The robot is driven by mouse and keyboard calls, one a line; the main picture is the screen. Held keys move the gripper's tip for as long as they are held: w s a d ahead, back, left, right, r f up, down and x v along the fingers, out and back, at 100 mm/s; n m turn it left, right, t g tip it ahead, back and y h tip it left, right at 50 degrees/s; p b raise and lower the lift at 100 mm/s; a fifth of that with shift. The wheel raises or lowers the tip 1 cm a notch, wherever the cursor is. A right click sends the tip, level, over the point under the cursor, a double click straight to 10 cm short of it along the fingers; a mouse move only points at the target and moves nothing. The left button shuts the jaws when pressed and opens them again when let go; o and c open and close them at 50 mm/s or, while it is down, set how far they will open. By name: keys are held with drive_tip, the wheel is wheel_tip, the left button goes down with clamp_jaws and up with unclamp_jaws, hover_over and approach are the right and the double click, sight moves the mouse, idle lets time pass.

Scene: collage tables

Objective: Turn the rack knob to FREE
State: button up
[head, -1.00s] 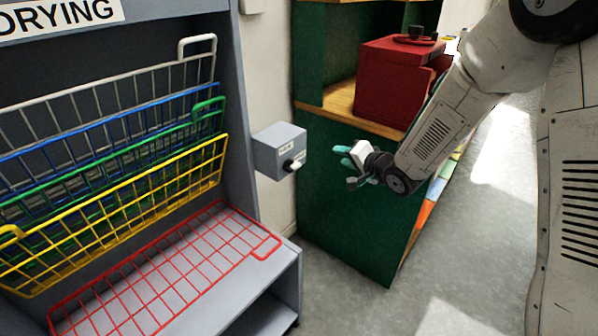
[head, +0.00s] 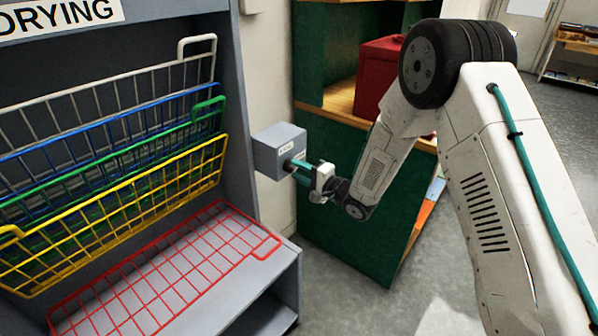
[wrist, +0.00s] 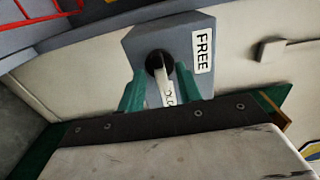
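The rack knob is a round black hub with a pale lever (wrist: 160,63) on the front of a grey box (head: 278,150). In the wrist view the box carries a white FREE label (wrist: 202,52) at the right, and a second label, partly hidden, below the hub. The lever points down towards that lower label, away from FREE. My gripper (head: 296,168) is at the front of the box. In the wrist view its two teal fingers (wrist: 160,84) stand on either side of the lever, with gaps showing, so it looks open around it.
A drying rack (head: 252,130) with coloured wire shelves stands left of the box; its red shelf (head: 190,270) lies lowered. A green shelf unit (head: 325,220) with a red case (head: 377,72) stands behind my arm. Open floor lies at the right.

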drive_tip(key=shift+w+a, duration=0.15)
drive_tip(key=shift+a, duration=0.1)
drive_tip(key=shift+c, duration=0.3)
clamp_jaws()
